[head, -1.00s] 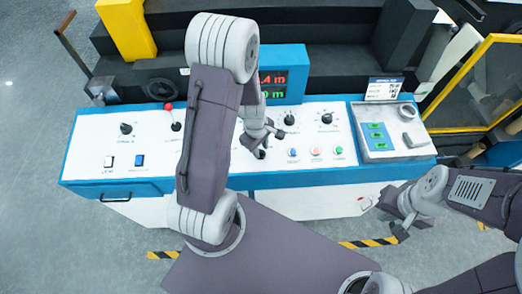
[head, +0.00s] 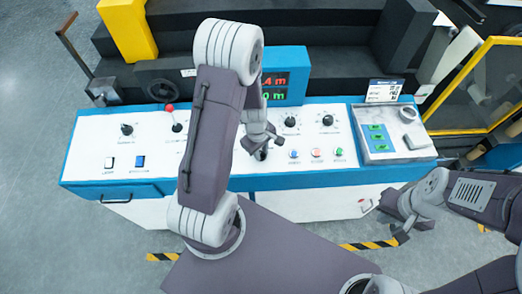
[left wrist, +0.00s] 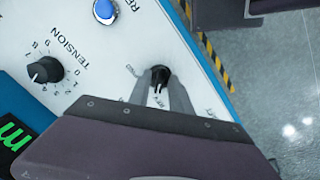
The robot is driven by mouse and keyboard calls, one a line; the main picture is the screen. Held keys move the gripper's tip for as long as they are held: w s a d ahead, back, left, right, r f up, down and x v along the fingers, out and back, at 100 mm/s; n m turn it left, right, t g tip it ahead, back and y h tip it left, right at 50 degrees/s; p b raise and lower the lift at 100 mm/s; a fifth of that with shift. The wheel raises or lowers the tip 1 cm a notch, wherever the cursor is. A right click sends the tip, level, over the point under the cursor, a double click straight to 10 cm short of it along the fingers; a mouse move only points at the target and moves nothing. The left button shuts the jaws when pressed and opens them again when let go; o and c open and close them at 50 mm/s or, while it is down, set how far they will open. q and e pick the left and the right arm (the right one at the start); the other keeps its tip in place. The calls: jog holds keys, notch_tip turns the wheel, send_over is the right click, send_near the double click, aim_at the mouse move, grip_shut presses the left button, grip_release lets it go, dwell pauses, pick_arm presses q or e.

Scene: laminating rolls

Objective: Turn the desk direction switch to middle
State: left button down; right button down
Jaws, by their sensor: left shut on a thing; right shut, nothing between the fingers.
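The desk (head: 75,155) is a white-topped console with blue edges. A black rotary switch (head: 261,155) sits near its front edge and is partly hidden by my left gripper (head: 263,145). In the left wrist view the black switch (left wrist: 160,74) shows between the fingertips of my left gripper (left wrist: 161,92), which is shut on it. Small printed labels surround it, too small to read surely. I cannot tell exactly which way its pointer faces. My right gripper (head: 400,233) is shut and empty, in front of the desk at the right.
A tension knob (left wrist: 46,70) and a blue button (left wrist: 104,10) lie near the switch. A red-balled lever (head: 170,108) stands to the left behind my arm. A blue display box (head: 290,75) rises behind the panel. Striped tape (head: 370,243) marks the floor.

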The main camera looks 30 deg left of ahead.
aim_at(261, 154)
pick_arm(q)
jog(key=m+p, duration=0.2)
jog(key=m, duration=0.1)
jog(key=shift+r, duration=0.25)
jog(key=shift+w+f+m+p, duration=0.1)
jog(key=shift+m+p, duration=0.6)
jog(key=shift+m, duration=0.5)
jog(key=shift+f+m+g, duration=0.1)
jog(key=shift+m+g, duration=0.2)
jog(key=shift+m, duration=0.8)
jog(key=c, duration=1.5)
grip_release()
jog(key=shift+y, duration=0.3)
notch_tip(261, 154, up, 9)
jog(key=b, duration=0.1)
jog(key=shift+s+d, duration=0.15)
jog(key=shift+s, duration=0.05)
